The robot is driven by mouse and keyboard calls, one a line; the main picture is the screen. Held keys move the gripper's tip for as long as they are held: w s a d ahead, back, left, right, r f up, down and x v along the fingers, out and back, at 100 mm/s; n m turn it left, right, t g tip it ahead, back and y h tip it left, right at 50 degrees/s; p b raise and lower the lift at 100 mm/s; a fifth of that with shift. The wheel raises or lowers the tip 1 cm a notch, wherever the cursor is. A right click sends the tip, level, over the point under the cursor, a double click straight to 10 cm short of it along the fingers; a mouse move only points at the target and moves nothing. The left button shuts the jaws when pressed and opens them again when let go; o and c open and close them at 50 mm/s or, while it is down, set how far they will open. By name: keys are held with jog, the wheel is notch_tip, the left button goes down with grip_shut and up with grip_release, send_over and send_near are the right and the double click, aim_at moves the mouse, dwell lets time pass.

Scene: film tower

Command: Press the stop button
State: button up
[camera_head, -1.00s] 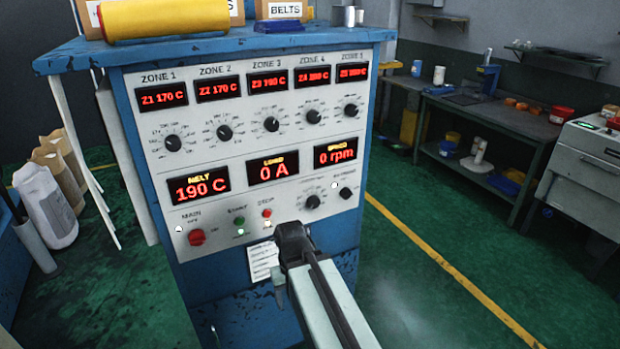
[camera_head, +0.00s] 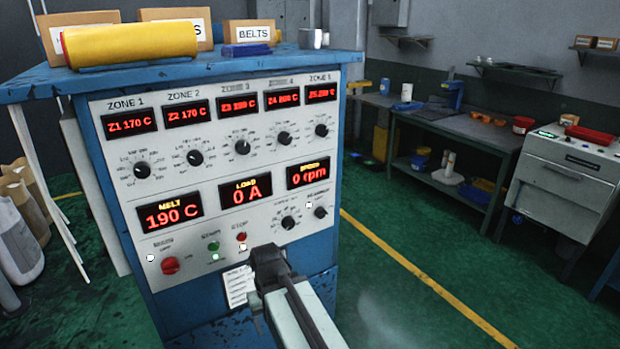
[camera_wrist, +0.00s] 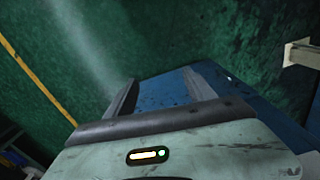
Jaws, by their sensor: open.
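The stop button (camera_head: 241,237) is a small red button low on the white control panel (camera_head: 120,225), under the blurred STOP label. The green start button (camera_head: 214,246) is to its left, and the red main switch (camera_head: 170,265) is farther left. My gripper (camera_head: 267,256) is just below and right of the stop button in the head view. Its dark end hides part of the panel's lower edge; I cannot tell whether it touches the panel. In the wrist view, the two fingers (camera_wrist: 160,92) stand apart with nothing held. The stop button is not visible there.
The panel is on a blue cabinet (camera_head: 120,210) with a yellow roll (camera_head: 130,45) and boxes on top. A workbench (camera_head: 465,130) and a grey machine (camera_head: 565,185) stand at the right. Green floor with a yellow line (camera_head: 420,275) lies clear between them.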

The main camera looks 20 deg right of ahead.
grip_shut()
dwell(1.5)
